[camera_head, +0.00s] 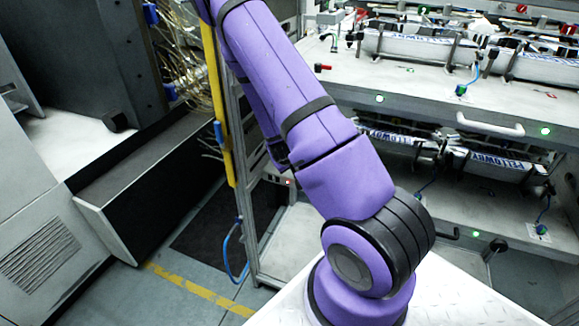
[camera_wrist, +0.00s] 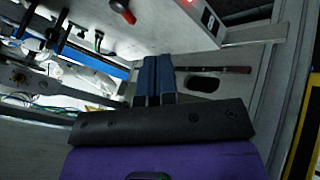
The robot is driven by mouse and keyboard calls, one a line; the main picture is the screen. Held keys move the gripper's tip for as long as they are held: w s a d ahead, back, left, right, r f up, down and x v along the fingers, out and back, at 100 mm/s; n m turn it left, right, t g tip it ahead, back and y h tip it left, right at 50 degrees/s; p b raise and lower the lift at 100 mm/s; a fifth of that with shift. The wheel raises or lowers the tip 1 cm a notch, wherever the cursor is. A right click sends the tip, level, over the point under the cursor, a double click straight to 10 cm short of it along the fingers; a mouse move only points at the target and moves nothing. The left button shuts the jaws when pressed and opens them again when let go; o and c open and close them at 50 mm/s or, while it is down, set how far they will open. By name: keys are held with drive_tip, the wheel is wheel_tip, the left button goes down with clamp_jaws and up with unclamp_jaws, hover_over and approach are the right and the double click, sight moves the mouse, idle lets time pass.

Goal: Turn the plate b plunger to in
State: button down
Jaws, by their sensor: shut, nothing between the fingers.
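My gripper (camera_wrist: 157,68) shows in the wrist view with its two dark blue fingers side by side, shut and empty. A red-capped plunger knob (camera_wrist: 122,11) sticks out of the grey panel at the top of that view, ahead of and left of the fingertips and apart from them. In the head view a small red knob (camera_head: 322,68) sits at the left end of the upper shelf front. I cannot read which plunger is plate b or its setting.
In the head view, white label packs (camera_head: 415,47) lie on the upper shelf. A white handle (camera_head: 490,125) and green lights mark its front. A yellow post (camera_head: 217,110) stands left of the rack. In the wrist view, a red light (camera_wrist: 190,3) glows on the panel edge.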

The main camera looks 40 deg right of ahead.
drive_tip(key=x, duration=0.9)
drive_tip(key=shift+w+f, duration=0.1)
drive_tip(key=shift+f, duration=0.15)
drive_tip(key=d, duration=0.3)
drive_tip(key=shift+d+f, duration=0.15)
drive_tip(key=shift+f, duration=0.1)
drive_tip(key=shift+d, duration=0.55)
